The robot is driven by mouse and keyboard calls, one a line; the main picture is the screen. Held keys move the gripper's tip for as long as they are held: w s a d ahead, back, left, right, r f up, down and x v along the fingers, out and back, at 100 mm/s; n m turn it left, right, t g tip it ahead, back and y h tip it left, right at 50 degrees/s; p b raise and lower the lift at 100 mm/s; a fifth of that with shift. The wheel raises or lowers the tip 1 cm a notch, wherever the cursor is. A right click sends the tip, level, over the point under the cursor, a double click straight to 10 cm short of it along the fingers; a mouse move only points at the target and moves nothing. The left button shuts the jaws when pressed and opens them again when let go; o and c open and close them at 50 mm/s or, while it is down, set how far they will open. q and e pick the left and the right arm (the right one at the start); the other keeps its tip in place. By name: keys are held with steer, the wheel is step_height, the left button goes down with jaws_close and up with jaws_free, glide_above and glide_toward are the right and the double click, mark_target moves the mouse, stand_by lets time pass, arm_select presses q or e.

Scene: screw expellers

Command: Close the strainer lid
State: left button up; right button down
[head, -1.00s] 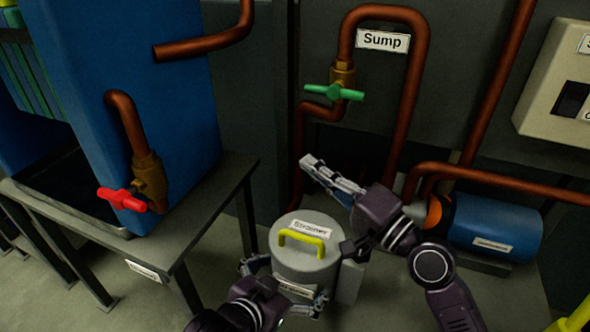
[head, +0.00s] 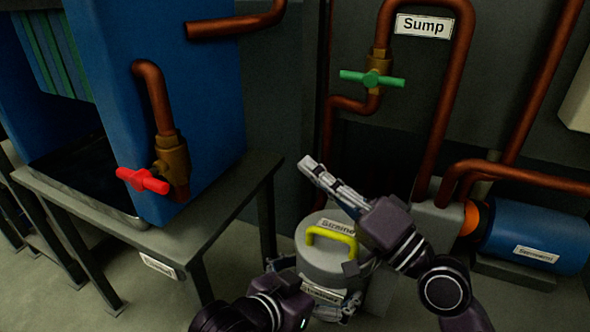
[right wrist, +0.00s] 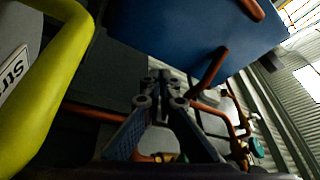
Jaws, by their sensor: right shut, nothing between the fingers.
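The strainer is a grey drum (head: 316,275) on the floor, low in the middle of the head view. Its round grey lid (head: 312,236) with a yellow handle (head: 332,238) lies across the top. I cannot tell if it is fully seated. The handle also looms large and close at the left of the right wrist view (right wrist: 45,85). My right gripper (head: 306,165) is shut and empty, above and behind the lid, apart from the handle. My left gripper (head: 308,288) has its fingers spread wide around the drum's lower body. Whether they touch it is unclear.
A table (head: 225,215) with a blue tank (head: 165,75) and red valve (head: 143,180) stands to the left. A green valve (head: 372,79) on copper pipes is behind. A blue pump (head: 530,235) is at the right. Open floor lies at the front left.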

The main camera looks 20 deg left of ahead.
arm_select(q)
steer(key=shift+w+a+f, duration=0.15)
steer(key=shift+w+a, duration=0.1)
steer(key=shift+w, duration=0.2)
arm_select(e)
steer(key=v, duration=0.8)
steer(key=shift+s+r, duration=0.35)
steer(key=shift+s, duration=0.05)
arm_select(q)
steer(key=shift+s, duration=0.1)
arm_select(e)
steer(key=shift+a+r, duration=0.1)
